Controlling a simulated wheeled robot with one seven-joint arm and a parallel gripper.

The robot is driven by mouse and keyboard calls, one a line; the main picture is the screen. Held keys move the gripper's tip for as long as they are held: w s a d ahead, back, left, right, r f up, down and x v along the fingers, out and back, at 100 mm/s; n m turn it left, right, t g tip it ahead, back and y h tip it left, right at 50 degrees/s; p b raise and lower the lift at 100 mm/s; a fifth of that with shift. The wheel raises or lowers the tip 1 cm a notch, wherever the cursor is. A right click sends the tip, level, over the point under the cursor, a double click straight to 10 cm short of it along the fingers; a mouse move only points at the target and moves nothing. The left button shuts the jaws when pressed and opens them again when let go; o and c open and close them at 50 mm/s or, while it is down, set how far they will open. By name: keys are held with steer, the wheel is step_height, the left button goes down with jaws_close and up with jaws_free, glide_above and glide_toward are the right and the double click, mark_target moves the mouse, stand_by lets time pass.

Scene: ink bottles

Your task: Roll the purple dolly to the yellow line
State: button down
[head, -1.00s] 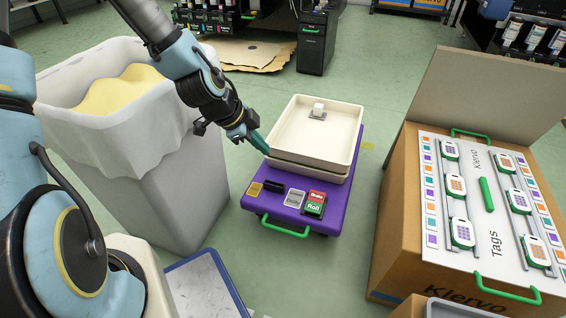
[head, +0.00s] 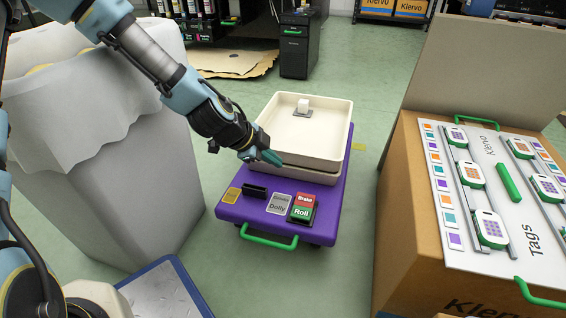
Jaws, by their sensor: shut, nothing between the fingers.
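The purple dolly (head: 325,213) stands on the green floor and carries a cream tray (head: 340,140).
A tall grey bin (head: 120,165) with a liner stands left of the dolly. A cardboard box (head: 415,215) with a tag board stands right. A black cabinet (head: 295,45) and flattened cardboard (head: 228,66) are behind. A blue-edged panel (head: 165,295) lies front left. Floor behind the dolly is clear.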

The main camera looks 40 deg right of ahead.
mark_target(290, 154)
steer(key=shift+w+d+f, duration=0.25)
steer(key=shift+w+d, duration=0.05)
steer(key=shift+d, duration=0.5)
steer(key=shift+w+d+f, duration=0.2)
steer(key=shift+w+d, duration=0.15)
steer(key=shift+d, duration=0.4)
steer(key=shift+w+d+f, duration=0.25)
steer(key=shift+w+d, duration=0.05)
steer(key=shift+d, duration=0.5)
steer(key=shift+w+d+r+p, duration=0.15)
steer(key=shift+w+d+p, duration=0.2)
steer(key=shift+d, duration=0.2)
steer(key=shift+w+d, duration=0.15)
steer(key=shift+d, duration=0.05)
